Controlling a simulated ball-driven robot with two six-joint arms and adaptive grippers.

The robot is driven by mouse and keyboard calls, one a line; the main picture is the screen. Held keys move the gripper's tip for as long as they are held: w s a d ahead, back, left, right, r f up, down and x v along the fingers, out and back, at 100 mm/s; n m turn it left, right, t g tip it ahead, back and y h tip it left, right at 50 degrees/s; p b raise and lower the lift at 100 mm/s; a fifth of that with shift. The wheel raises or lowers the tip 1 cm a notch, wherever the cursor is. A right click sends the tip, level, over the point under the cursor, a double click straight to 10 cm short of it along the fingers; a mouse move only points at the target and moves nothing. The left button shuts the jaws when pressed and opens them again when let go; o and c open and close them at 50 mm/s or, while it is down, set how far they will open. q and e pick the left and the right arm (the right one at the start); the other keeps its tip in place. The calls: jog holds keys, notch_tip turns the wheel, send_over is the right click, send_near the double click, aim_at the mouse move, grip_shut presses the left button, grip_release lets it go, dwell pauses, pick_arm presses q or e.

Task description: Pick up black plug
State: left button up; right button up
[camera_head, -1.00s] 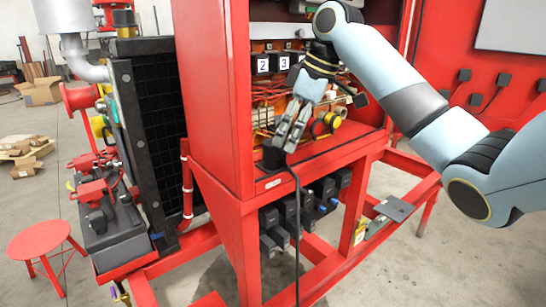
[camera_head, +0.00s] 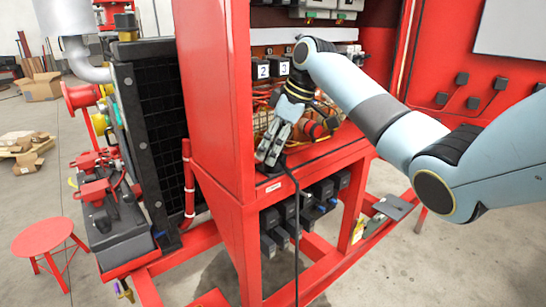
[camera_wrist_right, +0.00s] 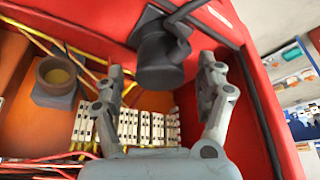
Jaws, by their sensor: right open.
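The black plug (camera_wrist_right: 163,58) shows in the right wrist view, with a black cable running up and away from it. It sits at the red cabinet's edge. My right gripper (camera_wrist_right: 163,72) is open, with one finger on each side of the plug's near end; I cannot tell whether either finger touches it. In the head view my right gripper (camera_head: 268,152) is at the front lip of the cabinet opening and mostly hides the plug. The plug's cable (camera_head: 296,225) hangs down in front of the cabinet. My left gripper is in neither view.
The red cabinet's left side wall (camera_head: 215,110) stands close beside the gripper. Black blocks marked 2 and 3 (camera_head: 279,66) are inside. In the wrist view are a dark round socket (camera_wrist_right: 56,80) and a row of white terminals (camera_wrist_right: 130,125). Several black connectors (camera_head: 322,188) hang below.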

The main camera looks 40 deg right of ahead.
jog(key=shift+w+f, duration=0.1)
jog(key=shift+f, duration=0.15)
jog(key=c, duration=1.4)
jog(key=shift+r, duration=0.15)
jog(key=shift+r, duration=0.25)
notch_tip(320, 180, up, 4)
jog(key=shift+f+b, duration=0.25)
jog(key=shift+b, duration=0.6)
jog(key=shift+s+d+r+b, duration=0.45)
jog(key=shift+s+d+r, duration=0.55)
jog(key=shift+s, duration=0.75)
jog(key=shift+s+d+r+b, duration=0.4)
jog(key=shift+s+d+r, duration=0.35)
jog(key=shift+s+r, duration=0.75)
jog(key=shift+s+d+r+b, duration=0.45)
jog(key=shift+s+d+r, duration=0.45)
jog(key=shift+s, duration=1.1)
jog(key=shift+s+f, duration=0.1)
